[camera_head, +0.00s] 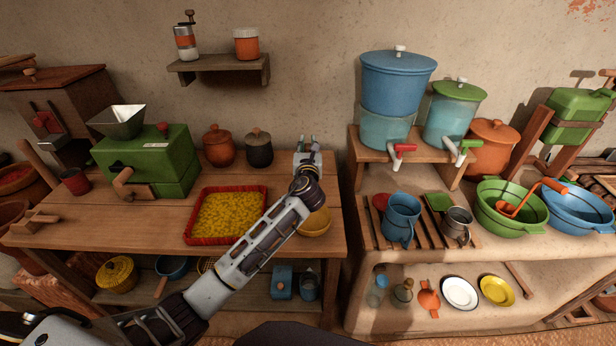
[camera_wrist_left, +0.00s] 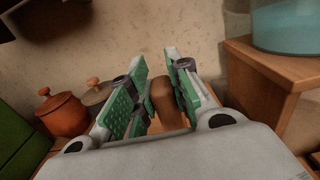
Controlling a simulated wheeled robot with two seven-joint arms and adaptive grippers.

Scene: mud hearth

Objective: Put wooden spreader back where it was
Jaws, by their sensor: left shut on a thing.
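My left gripper (camera_head: 308,146) is at the back right of the wooden table (camera_head: 140,222), in front of the wall. In the left wrist view my left gripper (camera_wrist_left: 168,92) is shut on a brown, rounded wooden piece, which I take to be the wooden spreader (camera_wrist_left: 172,108). Only this part of it shows between the green finger pads; the rest is hidden. In the head view the held piece is hidden by the gripper and arm. My right gripper is in neither view.
A red tray of yellow pieces (camera_head: 190,232) and a yellow bowl (camera_head: 316,222) lie near my arm. Two lidded pots (camera_head: 219,147) stand behind, beside a green grinder (camera_head: 160,165). A stand with a blue dispenser (camera_head: 398,80) is to the right. A wooden piece (camera_head: 34,222) lies at far left.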

